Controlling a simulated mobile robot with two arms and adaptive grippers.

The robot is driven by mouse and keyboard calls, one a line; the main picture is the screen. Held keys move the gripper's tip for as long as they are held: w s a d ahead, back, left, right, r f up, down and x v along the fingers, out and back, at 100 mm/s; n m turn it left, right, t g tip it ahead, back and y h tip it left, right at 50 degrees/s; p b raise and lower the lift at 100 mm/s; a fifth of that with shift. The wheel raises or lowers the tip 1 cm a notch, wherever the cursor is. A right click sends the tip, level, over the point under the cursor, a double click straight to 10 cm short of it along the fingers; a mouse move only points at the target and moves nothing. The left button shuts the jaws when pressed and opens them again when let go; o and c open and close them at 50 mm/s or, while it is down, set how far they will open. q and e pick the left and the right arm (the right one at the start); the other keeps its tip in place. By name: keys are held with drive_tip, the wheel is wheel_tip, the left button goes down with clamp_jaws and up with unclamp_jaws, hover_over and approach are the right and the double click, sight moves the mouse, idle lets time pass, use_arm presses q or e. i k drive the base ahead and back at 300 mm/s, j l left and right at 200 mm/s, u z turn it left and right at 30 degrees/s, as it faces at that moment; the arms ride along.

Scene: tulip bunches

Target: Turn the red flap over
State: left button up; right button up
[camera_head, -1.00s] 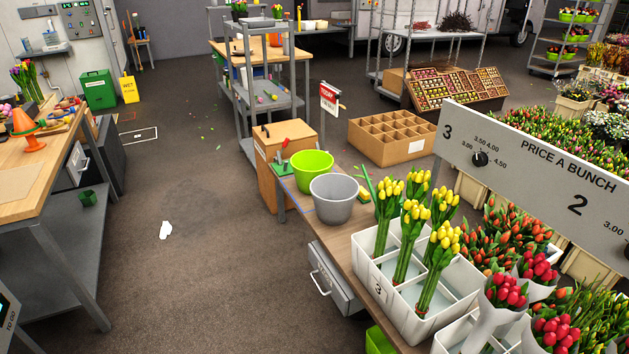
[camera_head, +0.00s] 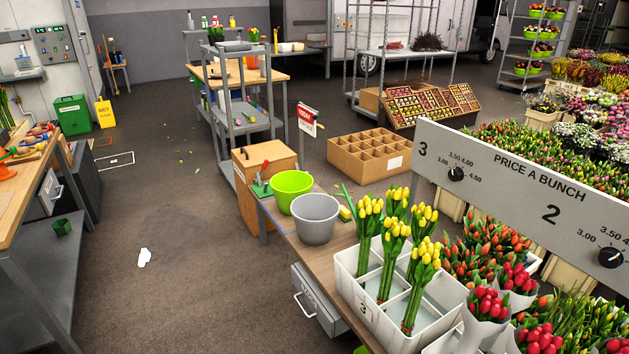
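The red flap (camera_head: 305,113) is the red face with white lettering on a small sign at the middle of the view. A white part (camera_head: 308,128) of the sign shows below the red. The sign is upright beyond the brown box (camera_head: 262,156) and the workbench end. It is small in the picture, and the flap's hinge cannot be made out. Neither of my grippers is in view.
A workbench (camera_head: 328,262) holds a green bucket (camera_head: 292,184), a grey bucket (camera_head: 315,221) and a white crate (camera_head: 360,315) with yellow tulips. A price board (camera_head: 520,185) stands at the right. A divided cardboard box (camera_head: 366,158) sits right of the sign.

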sight(308, 116)
drive_tip(key=i+j+u, duration=0.35)
drive_tip(key=i, duration=0.35)
drive_tip(key=i+j+u, duration=0.3)
drive_tip(key=i, duration=0.5)
drive_tip(key=i+u, duration=0.35)
drive_tip(key=i, duration=0.4)
drive_tip(key=i+z, duration=0.25)
drive_tip(key=i, duration=0.2)
drive_tip(key=i+j+z, duration=0.25)
drive_tip(key=i, duration=0.15)
drive_tip(key=i+j+z, duration=0.1)
drive_tip(key=i+z, duration=0.15)
drive_tip(key=i, duration=0.2)
